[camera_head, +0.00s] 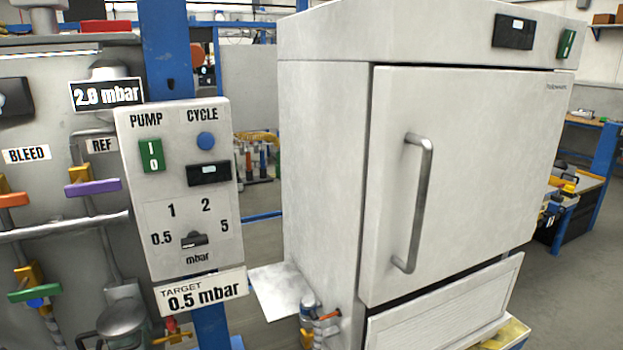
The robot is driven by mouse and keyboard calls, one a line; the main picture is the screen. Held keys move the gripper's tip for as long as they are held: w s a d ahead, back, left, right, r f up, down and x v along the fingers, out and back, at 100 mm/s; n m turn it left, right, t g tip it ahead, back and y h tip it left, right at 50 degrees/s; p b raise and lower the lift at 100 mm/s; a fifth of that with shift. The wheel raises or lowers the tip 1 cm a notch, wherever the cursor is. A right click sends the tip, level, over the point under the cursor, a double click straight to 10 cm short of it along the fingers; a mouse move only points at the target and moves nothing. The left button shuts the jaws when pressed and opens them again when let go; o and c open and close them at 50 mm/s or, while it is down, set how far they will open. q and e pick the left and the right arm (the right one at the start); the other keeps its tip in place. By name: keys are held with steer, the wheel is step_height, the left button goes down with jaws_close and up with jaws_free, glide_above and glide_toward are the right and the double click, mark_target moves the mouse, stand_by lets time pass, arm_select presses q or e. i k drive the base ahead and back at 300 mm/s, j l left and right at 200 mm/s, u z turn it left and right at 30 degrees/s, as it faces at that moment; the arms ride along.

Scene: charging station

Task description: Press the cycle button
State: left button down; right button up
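The cycle button (206,141) is a round blue button under the word CYCLE, at the upper right of a light grey control panel (132,222). A small dark display (208,173) sits just below it. Left of it, under PUMP, is a green I/O switch (151,155). Lower down is a dark selector knob (194,239) with marks 0.5, 1, 2 and 5 mbar. Neither of my grippers shows in the head view, and nothing covers the button.
A large white cabinet (325,170) with a closed door and a metal handle (419,203) stands right of the panel. Pipes and coloured valve levers (94,187) are on the left. A blue post (168,50) stands behind the panel. A plate reads TARGET 0.5 mbar (200,292).

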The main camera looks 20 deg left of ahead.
mark_target(205, 141)
steer(key=u, duration=1.4)
